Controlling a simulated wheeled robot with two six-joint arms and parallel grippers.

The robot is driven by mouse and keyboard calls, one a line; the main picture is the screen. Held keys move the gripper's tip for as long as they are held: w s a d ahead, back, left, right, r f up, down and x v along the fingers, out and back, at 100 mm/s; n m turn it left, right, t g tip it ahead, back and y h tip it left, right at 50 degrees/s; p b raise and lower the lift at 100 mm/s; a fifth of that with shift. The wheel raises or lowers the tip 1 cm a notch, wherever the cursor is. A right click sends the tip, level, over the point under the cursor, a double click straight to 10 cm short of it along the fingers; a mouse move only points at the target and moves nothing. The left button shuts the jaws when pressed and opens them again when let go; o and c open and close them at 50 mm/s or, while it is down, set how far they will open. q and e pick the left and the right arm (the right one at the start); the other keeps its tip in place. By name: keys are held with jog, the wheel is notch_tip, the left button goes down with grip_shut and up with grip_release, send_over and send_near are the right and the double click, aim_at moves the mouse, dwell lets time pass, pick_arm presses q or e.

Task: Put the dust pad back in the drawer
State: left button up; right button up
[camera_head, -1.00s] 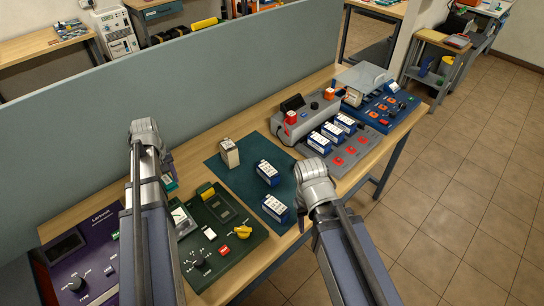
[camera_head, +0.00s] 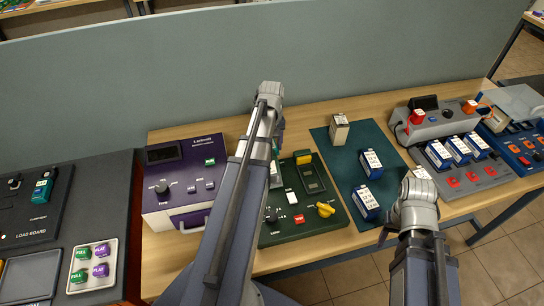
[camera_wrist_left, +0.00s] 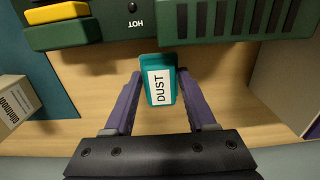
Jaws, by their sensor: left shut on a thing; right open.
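The dust pad (camera_wrist_left: 162,86) is a small teal piece with a white label reading DUST. In the left wrist view it sits between the two purple fingers of my left gripper (camera_wrist_left: 160,76), which is shut on it. In the head view my left gripper (camera_head: 277,125) is near the back of the bench, between the purple instrument (camera_head: 186,176) and the green meter box; my arm mostly hides the pad. My right gripper (camera_head: 412,212) is open at the bench's front edge.
The green box (camera_head: 300,234) with knobs lies right of my left arm. A teal mat (camera_head: 350,170) holds blue-white batteries (camera_head: 371,163) and a beige block (camera_head: 339,128). A grey divider (camera_head: 200,80) stands behind. A dark load board (camera_head: 40,215) is at left.

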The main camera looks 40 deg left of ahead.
pick_arm(q)
jog(key=shift+f+b, duration=1.75)
jog(key=shift+b, duration=0.1)
jog(key=shift+f, duration=0.1)
jog(key=shift+f, duration=0.15)
jog(key=o, duration=1.2)
notch_tip(320, 180, up, 13)
jog(key=p, duration=1.2)
jog(key=shift+f, duration=0.2)
